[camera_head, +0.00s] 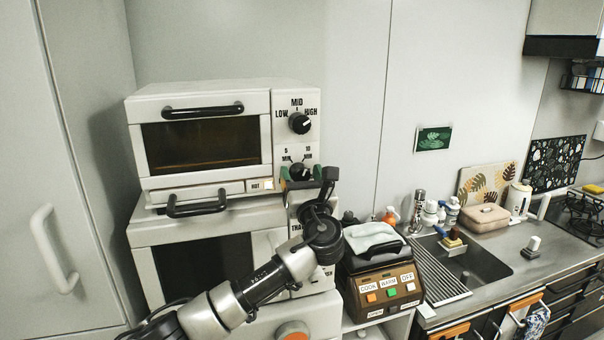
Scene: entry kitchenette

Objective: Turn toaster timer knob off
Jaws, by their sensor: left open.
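A white toaster oven (149,184) with a dark glass door and a black bar handle stands on top of another white appliance at the left. Its upper knob (299,123) is black and sits under the LOW, MID and HIGH marks. Its lower knob, the timer knob (299,170), is black and sits under the minute marks. My left gripper (304,178) is open at the timer knob, with its fingers on either side of it. I cannot tell whether the fingers touch the knob. My right gripper is not in view.
A lower white appliance (143,237) stands under the toaster. A brown cooker (372,274) with labelled buttons is just right of my left arm. A sink (478,262), bottles and a stove lie further right. A tall cabinet with a white handle (52,250) is at the left.

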